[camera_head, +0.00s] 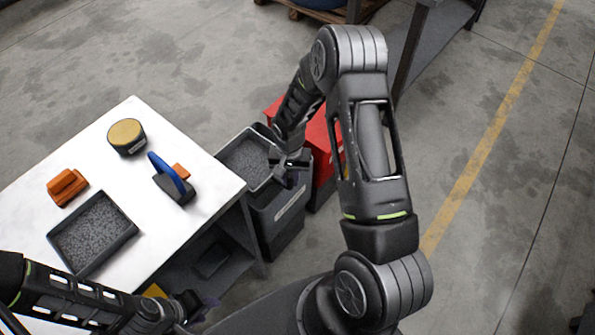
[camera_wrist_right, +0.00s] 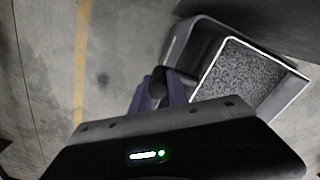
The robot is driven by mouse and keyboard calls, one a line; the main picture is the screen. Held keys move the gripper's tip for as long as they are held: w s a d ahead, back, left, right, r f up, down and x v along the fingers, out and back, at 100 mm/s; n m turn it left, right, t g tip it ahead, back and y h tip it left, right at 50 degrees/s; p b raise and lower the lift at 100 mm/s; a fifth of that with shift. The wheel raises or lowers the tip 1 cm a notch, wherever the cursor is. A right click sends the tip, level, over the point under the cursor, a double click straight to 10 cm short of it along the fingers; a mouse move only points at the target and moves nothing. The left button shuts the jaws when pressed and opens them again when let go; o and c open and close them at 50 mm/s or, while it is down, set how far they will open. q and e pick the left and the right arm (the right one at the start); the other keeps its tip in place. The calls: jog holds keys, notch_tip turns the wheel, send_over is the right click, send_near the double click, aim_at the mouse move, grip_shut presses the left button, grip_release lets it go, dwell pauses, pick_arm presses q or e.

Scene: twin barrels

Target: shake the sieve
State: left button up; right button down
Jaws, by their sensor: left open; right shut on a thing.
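The sieve (camera_head: 247,158) is a grey rectangular frame with a speckled grey inside, over a dark bin (camera_head: 282,215) beside the table. My right gripper (camera_head: 290,165) is shut on the sieve at its right side. In the right wrist view, the sieve (camera_wrist_right: 245,78) with its pale rim lies right of my right gripper's purple fingers (camera_wrist_right: 165,88), which close on a dark handle-like part. Whether the sieve touches the bin's rim I cannot tell. My left gripper (camera_head: 196,306) is open and empty near the table's front edge, low in the head view.
The white table (camera_head: 75,165) carries a dark tray of grey grains (camera_head: 93,233), an orange block (camera_head: 67,186), a round tin with a yellow top (camera_head: 127,136) and a blue-handled tool (camera_head: 172,178). A red box (camera_head: 322,150) stands behind the bin. Floor at right is clear.

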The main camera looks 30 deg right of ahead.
jog(key=shift+s+f, duration=0.15)
jog(key=shift+s, duration=0.3)
jog(key=c, duration=1.3)
grip_release()
jog(key=shift+d, duration=0.1)
jog(key=shift+w, duration=0.15)
jog(key=shift+w+r, duration=0.15)
jog(key=shift+r, duration=0.45)
notch_tip(320, 180, up, 7)
jog(key=b, duration=0.1)
jog(key=shift+d, duration=0.3)
